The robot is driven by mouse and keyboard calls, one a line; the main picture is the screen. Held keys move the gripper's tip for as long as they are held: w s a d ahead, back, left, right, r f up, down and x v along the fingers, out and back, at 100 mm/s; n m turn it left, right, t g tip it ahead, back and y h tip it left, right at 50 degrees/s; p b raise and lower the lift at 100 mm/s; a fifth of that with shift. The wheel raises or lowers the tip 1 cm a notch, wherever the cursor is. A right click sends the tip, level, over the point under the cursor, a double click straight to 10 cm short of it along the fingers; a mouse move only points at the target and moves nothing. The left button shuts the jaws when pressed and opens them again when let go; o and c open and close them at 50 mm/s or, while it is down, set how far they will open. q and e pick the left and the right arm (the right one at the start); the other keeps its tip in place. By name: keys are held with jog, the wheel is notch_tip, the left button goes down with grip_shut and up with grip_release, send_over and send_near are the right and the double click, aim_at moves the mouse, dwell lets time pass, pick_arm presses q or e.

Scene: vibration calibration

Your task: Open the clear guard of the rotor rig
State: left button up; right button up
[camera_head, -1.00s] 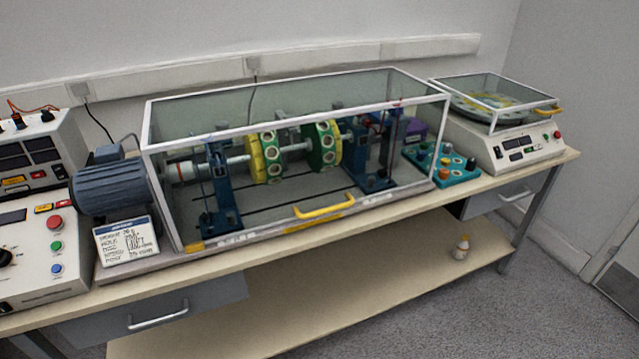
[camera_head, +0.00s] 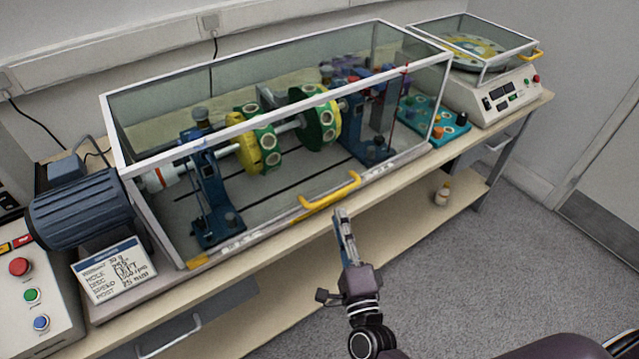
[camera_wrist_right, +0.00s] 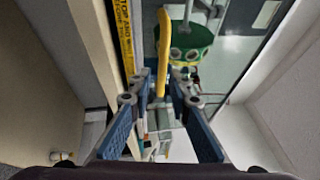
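The rotor rig's clear guard (camera_head: 290,68) is a long glazed box with a white frame, closed down over the rig. Its yellow handle (camera_head: 331,190) is on the lower front edge. Inside are a shaft and two discs, one yellow and green (camera_head: 253,138), one mostly green (camera_head: 314,117). My right gripper (camera_head: 341,214) is just in front of and below the handle, pointing toward it. In the right wrist view, its blue-padded fingers (camera_wrist_right: 160,75) are apart, with the yellow handle (camera_wrist_right: 163,48) lined up with the gap; contact cannot be told. My left gripper is not in view.
A blue motor (camera_head: 85,205) and a printed sign (camera_head: 117,272) are at the rig's left end. A control box with buttons (camera_head: 33,300) is at far left. A teal tray (camera_head: 432,122) and covered balance (camera_head: 495,92) are at right. A small bottle (camera_head: 442,193) stands on the lower shelf.

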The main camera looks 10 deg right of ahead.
aim_at(335, 194)
jog(key=shift+w+d+r, duration=0.15)
jog(key=shift+w+r, duration=0.2)
jog(key=shift+r, duration=0.05)
jog(key=shift+w+d+r+p, duration=0.1)
jog(key=shift+w+r+p, duration=0.1)
jog(key=shift+w, duration=0.35)
jog(key=shift+w+d+r+p, duration=0.1)
jog(key=shift+w+p, duration=0.1)
jog(key=shift+w, duration=0.35)
jog(key=w, duration=0.3)
jog(key=shift+w+r, duration=0.1)
jog(key=shift+w, duration=0.15)
jog(key=shift+w+p, duration=0.3)
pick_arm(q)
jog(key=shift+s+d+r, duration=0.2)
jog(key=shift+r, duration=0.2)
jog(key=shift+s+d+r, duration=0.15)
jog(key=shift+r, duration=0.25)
pick_arm(e)
jog(key=shift+w, duration=0.15)
grip_shut()
